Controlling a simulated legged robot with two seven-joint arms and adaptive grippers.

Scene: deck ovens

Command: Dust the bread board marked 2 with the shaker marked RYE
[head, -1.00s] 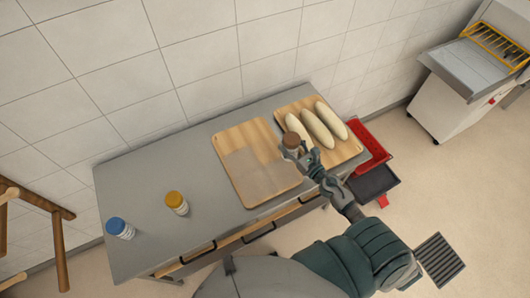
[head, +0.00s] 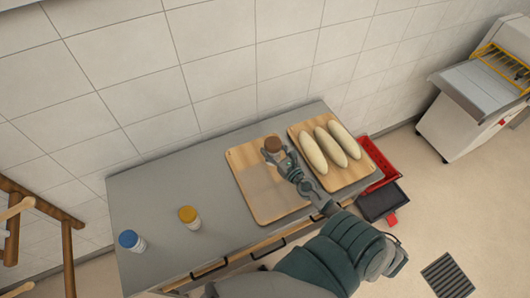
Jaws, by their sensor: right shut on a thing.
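My right gripper (head: 277,158) is shut on a brown-topped shaker (head: 273,145) and holds it over the upper right part of a wooden board (head: 247,153). That board has a greyish patch across its lower part. A second wooden board (head: 355,176) to the right bears several pale loaves (head: 329,147). A yellow-topped shaker (head: 188,216) and a blue-topped shaker (head: 131,240) stand on the left part of the grey table. I cannot read any label or board number. My left gripper is not in view.
The grey table (head: 160,190) stands against a tiled wall and is clear between the shakers and the boards. A red crate (head: 378,153) and a dark tray (head: 383,203) are past its right end. A wooden rack (head: 40,207) is at the left.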

